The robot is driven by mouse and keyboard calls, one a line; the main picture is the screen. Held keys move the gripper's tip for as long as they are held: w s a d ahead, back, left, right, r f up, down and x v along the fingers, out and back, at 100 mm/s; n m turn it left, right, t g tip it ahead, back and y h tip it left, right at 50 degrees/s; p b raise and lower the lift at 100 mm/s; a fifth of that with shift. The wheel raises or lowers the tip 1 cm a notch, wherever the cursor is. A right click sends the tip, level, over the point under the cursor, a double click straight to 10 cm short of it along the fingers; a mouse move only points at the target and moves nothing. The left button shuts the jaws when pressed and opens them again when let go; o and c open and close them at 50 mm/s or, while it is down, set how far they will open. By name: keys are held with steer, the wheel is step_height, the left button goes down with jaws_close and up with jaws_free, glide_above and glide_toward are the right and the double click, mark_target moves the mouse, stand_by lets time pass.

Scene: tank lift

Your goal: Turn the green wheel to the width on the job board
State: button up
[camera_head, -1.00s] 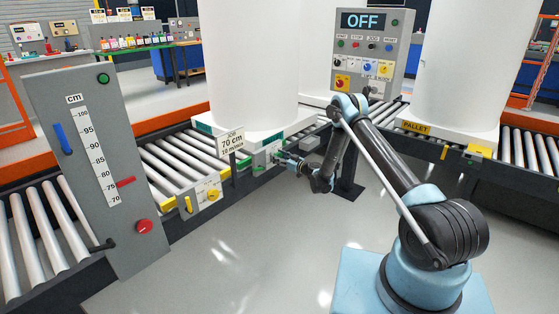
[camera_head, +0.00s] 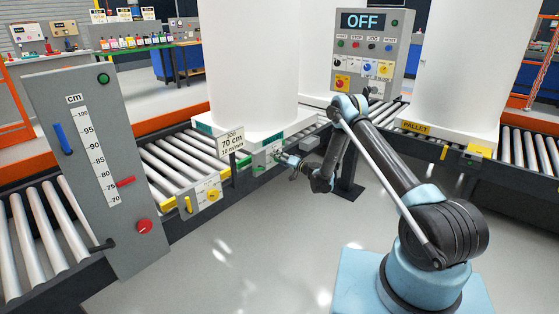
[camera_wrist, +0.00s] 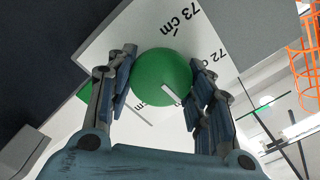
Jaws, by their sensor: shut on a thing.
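The green wheel (camera_wrist: 162,77) sits between the two fingers of my gripper (camera_wrist: 160,88) in the wrist view, and the gripper is shut on it. A white pointer mark shows on the wheel's lower right. The white dial plate (camera_wrist: 120,42) behind it reads "73 cm" at the top and "72 cm" to the right. The job board (camera_head: 232,144) reads "70 cm" and "10 m/min".
A grey panel (camera_head: 90,170) with a cm scale, a red pointer and a red knob stands at left. The control panel (camera_head: 372,50) displays "OFF". A box with a yellow lever (camera_head: 203,197) sits on the conveyor edge. The front floor is clear.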

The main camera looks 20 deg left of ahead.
steer(key=m, duration=0.6)
steer(key=shift+w+f, duration=0.1)
steer(key=shift+w, duration=0.05)
steer(key=m, duration=0.6)
steer(key=shift+d+f, duration=0.1)
steer(key=shift+f, duration=0.05)
steer(key=shift+m, duration=0.4)
steer(key=o, duration=1.1)
steer(key=v, duration=0.7)
steer(key=shift+d+f, duration=0.1)
steer(key=shift+d, duration=0.1)
